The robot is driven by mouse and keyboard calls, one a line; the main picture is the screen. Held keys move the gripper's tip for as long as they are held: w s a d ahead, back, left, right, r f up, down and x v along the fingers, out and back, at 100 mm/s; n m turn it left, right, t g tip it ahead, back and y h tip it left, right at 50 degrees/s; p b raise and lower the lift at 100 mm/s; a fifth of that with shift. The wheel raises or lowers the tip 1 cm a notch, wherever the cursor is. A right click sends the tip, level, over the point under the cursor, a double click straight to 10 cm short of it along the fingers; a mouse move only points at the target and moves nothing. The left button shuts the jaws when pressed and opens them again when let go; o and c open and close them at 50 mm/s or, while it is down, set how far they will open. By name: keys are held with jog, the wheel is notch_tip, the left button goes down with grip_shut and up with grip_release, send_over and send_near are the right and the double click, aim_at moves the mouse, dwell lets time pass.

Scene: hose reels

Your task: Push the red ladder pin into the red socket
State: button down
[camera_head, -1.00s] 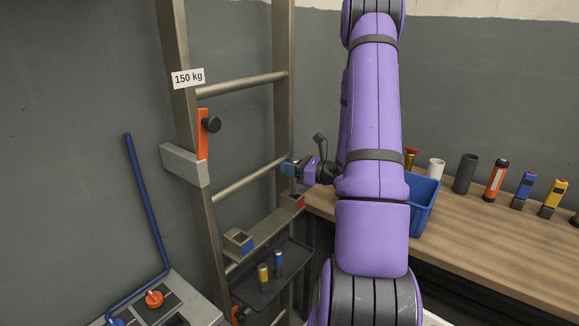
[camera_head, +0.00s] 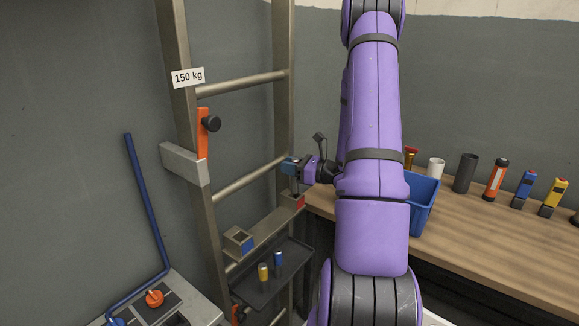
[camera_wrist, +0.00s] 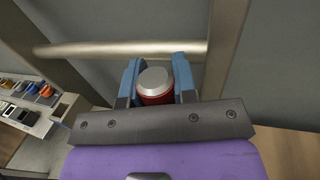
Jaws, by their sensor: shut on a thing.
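My gripper (camera_wrist: 156,82) is shut on the red ladder pin (camera_wrist: 155,97), which has a grey top and sits between the blue fingers in the wrist view. In the head view my gripper (camera_head: 290,166) is beside the ladder's right rail, above the red socket (camera_head: 299,202). The red socket is an open box with a red face at the right end of a crossbar on the ladder. The pin cannot be made out in the head view, and the socket is not seen in the wrist view.
A blue-marked socket (camera_head: 239,242) is at the bar's left end. A dark tray (camera_head: 272,280) below holds a yellow pin (camera_head: 263,272) and a blue pin (camera_head: 278,258). A blue bin (camera_head: 424,200) and several upright items stand on the wooden bench (camera_head: 490,240) at right.

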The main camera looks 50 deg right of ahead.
jog(key=shift+f, duration=2.7)
jog(key=c, duration=0.8)
grip_release()
jog(key=v, duration=1)
jog(key=shift+s+d, duration=0.15)
jog(key=shift+s, duration=0.2)
